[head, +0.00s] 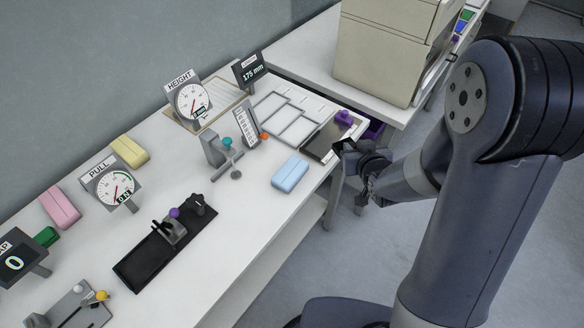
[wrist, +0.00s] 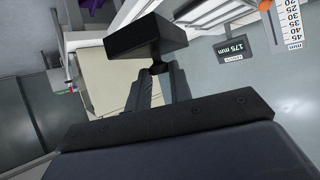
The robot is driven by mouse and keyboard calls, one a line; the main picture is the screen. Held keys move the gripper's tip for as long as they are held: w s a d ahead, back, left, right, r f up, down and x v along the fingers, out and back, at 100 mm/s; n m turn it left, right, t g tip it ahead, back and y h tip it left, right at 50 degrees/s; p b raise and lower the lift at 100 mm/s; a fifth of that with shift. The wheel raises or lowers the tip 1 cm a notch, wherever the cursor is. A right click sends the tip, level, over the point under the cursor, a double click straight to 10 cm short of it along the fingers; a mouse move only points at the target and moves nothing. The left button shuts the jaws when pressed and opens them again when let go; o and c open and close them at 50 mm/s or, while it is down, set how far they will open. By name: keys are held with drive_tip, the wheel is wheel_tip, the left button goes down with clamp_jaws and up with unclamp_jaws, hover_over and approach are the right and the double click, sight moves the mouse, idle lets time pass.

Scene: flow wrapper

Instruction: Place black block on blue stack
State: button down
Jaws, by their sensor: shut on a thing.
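My gripper (head: 354,152) is at the right end of the white bench, to the right of the light blue stack (head: 290,174). In the wrist view, the gripper (wrist: 158,72) is shut on the black block (wrist: 145,36), which sits across its fingertips. In the head view the block is small and dark against the gripper, so its outline is hard to tell. The blue stack lies flat near the bench's front edge, apart from my gripper. It does not show in the wrist view.
A dark tray with a purple piece (head: 343,117) is behind my gripper. A grey stand with a teal knob (head: 227,142) is left of the blue stack. Yellow (head: 130,151) and pink (head: 60,207) blocks lie farther left. Bare bench surrounds the blue stack's front and left.

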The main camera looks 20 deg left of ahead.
drive_tip(key=s+a+r+n+g+y, duration=0.2)
drive_tip(key=a+r+n, duration=0.1)
drive_tip(key=a, duration=0.4)
drive_tip(key=s+a+r+n+g+y, duration=0.1)
drive_tip(key=s+a+r+n+y, duration=0.1)
drive_tip(key=a, duration=0.5)
drive_tip(key=b, duration=0.3)
hover_over(295, 176)
drive_tip(key=shift+f, duration=4.8)
drive_tip(key=shift+f, duration=0.15)
drive_tip(key=c, duration=1.3)
unclamp_jaws()
drive_tip(key=shift+s, duration=0.1)
